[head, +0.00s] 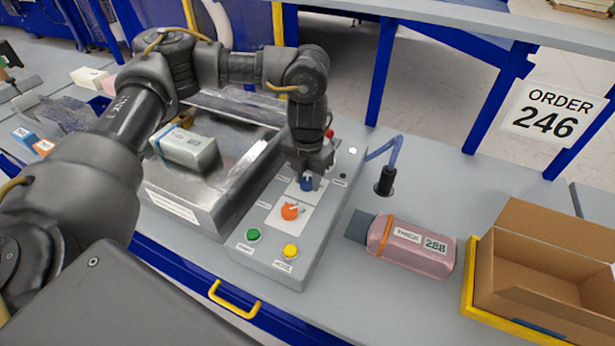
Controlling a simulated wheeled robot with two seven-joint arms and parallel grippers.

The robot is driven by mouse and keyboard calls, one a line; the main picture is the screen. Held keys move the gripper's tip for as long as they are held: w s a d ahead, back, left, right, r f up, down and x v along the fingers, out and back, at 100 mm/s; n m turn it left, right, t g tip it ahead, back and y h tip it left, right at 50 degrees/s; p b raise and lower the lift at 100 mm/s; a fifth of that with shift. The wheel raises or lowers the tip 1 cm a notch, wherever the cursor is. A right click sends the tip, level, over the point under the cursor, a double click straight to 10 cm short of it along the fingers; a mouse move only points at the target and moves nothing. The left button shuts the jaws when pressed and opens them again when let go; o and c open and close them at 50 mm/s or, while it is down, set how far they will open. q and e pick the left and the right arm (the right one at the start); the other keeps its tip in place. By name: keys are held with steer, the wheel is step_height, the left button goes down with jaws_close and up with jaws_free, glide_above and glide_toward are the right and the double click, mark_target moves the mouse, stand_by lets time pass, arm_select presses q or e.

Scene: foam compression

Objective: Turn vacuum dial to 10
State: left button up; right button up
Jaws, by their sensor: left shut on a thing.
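The control panel (268,245) is a grey sloped box in the middle of the bench. A blue dial (307,184) sits on a white label on its upper part. An orange dial (290,211) is just below it, with a green button (253,235) and a yellow button (290,251) nearer the front. My left gripper (307,176) points down and is shut on the blue dial, hiding much of it. The dial's pointer and scale numbers are too small or covered to read. My right gripper is not in view.
A metal tray machine (185,205) holding a pale green package (187,148) stands left of the panel. A cardboard box (545,260) is at far right. A black nozzle (384,181) stands behind the pink package.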

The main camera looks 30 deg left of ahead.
mark_target(307, 180)
arm_select(q)
steer(key=o, duration=1)
steer(key=shift+r, duration=0.15)
step_height(307, 180, up, 11)
steer(key=b, duration=0.1)
steer(key=shift+f, duration=0.2)
